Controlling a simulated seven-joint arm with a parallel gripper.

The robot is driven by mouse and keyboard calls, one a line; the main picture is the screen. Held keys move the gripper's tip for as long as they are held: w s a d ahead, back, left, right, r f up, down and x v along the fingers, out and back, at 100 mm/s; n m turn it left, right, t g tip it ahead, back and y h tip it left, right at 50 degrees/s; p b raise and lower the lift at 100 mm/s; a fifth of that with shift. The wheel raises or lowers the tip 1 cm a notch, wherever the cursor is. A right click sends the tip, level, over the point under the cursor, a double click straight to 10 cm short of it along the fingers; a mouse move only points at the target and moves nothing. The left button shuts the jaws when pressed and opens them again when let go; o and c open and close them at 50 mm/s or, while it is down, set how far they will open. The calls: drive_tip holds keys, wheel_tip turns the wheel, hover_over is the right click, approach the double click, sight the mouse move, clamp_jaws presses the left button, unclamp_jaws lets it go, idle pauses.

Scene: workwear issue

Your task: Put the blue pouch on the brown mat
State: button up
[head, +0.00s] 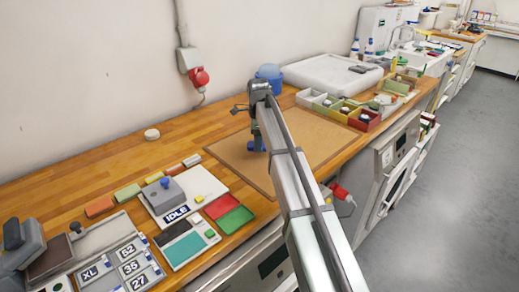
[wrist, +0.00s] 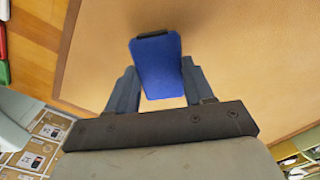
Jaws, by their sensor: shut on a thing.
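The blue pouch (wrist: 157,66) is between my gripper's two fingers (wrist: 158,88) in the wrist view, with a dark strip along its far edge. My gripper is shut on it. The brown mat (wrist: 235,60) fills most of the wrist view behind the pouch. In the head view the brown mat (head: 310,132) lies flat on the wooden bench, and my gripper (head: 257,142) is over its left part, largely hidden by my arm. A small bit of blue shows there. I cannot tell whether the pouch touches the mat.
Left of the mat are a white board (head: 183,190) with a grey block, and red and green plates (head: 228,213). Colored bins (head: 345,109) stand along its right side. A blue bucket (head: 269,74) is behind it. The mat's visible surface is otherwise clear.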

drive_tip(key=shift+f, duration=1.85)
drive_tip(key=shift+f, duration=0.15)
drive_tip(key=o, duration=1)
drive_tip(key=shift+o, duration=0.2)
wheel_tip(320, 180, up, 12)
drive_tip(key=shift+r, duration=0.2)
